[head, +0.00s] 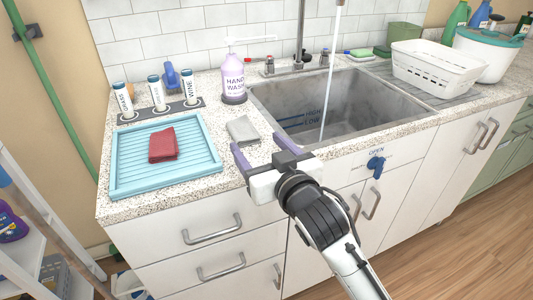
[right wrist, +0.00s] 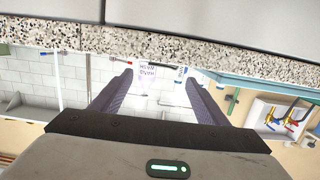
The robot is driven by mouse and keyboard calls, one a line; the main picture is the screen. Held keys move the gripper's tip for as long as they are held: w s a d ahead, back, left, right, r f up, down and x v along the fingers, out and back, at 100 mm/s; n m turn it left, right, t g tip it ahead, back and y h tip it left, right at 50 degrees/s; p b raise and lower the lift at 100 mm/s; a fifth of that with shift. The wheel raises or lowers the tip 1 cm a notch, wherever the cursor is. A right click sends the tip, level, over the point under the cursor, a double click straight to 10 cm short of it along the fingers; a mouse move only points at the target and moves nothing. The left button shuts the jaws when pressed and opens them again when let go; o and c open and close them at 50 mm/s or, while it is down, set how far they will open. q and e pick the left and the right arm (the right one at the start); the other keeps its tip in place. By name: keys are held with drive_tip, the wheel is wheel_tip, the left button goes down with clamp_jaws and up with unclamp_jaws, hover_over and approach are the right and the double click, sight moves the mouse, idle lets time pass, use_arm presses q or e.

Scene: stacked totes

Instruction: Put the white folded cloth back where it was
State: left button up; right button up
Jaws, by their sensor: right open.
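A whitish-grey folded cloth (head: 243,130) lies flat on the speckled counter, between the teal ribbed tray and the sink. My right gripper (head: 257,146) is open and empty at the counter's front edge, just in front of the cloth and apart from it. The right wrist view shows its two purple fingers (right wrist: 158,78) spread with nothing between them; I cannot make out the cloth there. A red folded cloth (head: 163,145) lies on the teal tray (head: 122,184). My left gripper is not in view.
A hand wash bottle (head: 233,77) stands behind the cloth. The sink (head: 349,124) has water running into it. Labelled holders (head: 156,93) stand behind the tray. A white basket (head: 433,68) stands right of the sink. A blue knob (head: 375,163) sticks out from the cabinet front.

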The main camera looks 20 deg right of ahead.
drive_tip(key=shift+s+d+r, duration=0.1)
drive_tip(key=shift+s+r, duration=0.1)
drive_tip(key=shift+s, duration=0.95)
drive_tip(key=shift+s+r, duration=0.15)
drive_tip(key=shift+s, duration=1)
drive_tip(key=shift+c, duration=0.4)
